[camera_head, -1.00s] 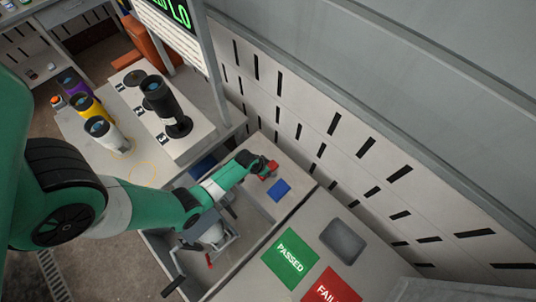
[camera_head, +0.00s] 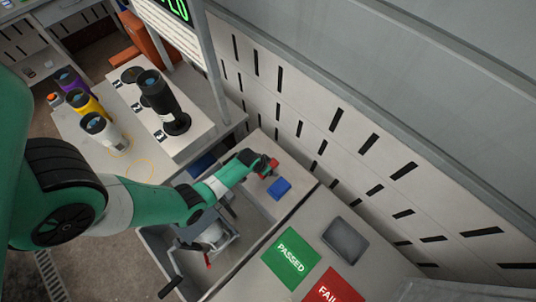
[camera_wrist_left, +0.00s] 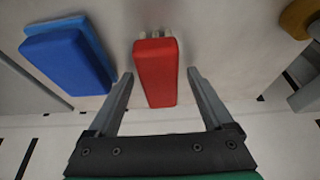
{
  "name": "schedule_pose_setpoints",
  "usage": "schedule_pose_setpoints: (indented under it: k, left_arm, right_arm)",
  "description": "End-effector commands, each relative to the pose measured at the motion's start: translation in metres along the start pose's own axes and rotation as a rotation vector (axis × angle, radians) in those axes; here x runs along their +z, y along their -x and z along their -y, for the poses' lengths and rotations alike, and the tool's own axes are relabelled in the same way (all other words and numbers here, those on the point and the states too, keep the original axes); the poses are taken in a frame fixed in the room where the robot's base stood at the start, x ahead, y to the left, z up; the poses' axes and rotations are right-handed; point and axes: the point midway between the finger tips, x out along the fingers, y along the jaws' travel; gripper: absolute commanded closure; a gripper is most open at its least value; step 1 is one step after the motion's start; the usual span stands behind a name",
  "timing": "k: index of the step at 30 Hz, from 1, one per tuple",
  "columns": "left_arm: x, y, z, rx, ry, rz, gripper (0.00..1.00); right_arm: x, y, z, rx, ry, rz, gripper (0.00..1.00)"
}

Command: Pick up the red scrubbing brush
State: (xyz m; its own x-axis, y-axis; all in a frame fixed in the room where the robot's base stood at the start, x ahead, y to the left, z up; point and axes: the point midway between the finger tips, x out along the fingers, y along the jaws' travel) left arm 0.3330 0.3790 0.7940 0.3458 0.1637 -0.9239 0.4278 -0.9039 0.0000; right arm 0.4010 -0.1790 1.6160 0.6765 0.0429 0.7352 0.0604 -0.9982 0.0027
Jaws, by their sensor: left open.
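The red scrubbing brush (camera_wrist_left: 156,72) shows as a red block with pale bristles at its far end in the left wrist view. My left gripper (camera_wrist_left: 160,76) is open, with one finger on each side of the brush. Gaps show between the fingers and the brush, and its far part reaches beyond the fingertips. In the head view my left gripper (camera_head: 268,167) is over the counter beside the wall and partly covers the red brush (camera_head: 273,163). My right gripper is not in view.
A blue sponge (camera_wrist_left: 68,60) lies left of the brush; the head view shows it too (camera_head: 279,188). A sink basin (camera_head: 165,240) lies under my left arm. A mustard object (camera_wrist_left: 300,18) is at the wrist view's upper right. A grey pad (camera_head: 345,240) lies by the green PASSED mat (camera_head: 290,256).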

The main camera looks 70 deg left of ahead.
Motion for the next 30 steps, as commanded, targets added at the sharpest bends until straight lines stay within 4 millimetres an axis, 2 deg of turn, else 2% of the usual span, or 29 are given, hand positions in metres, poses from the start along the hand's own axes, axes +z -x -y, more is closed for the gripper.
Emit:
schedule_pose_setpoints:
  k: [4, 18, 26, 30]
  left_arm:
    - [-0.0002, 0.0002, 0.0, 0.0, 0.0, 0.0, 0.17]
    - [-0.0002, 0.0002, 0.0, 0.0, 0.0, 0.0, 1.0]
    - [-0.0007, 0.0011, 0.0, 0.0, 0.0, -0.001, 1.0]
    - [-0.0046, 0.01, 0.0, 0.0, 0.0, -0.001, 1.0]
  right_arm:
    - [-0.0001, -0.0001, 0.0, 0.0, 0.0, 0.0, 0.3]
    - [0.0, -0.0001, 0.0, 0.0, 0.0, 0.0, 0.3]
    - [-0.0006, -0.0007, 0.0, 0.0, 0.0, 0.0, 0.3]
    - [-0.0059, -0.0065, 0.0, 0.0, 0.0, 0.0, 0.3]
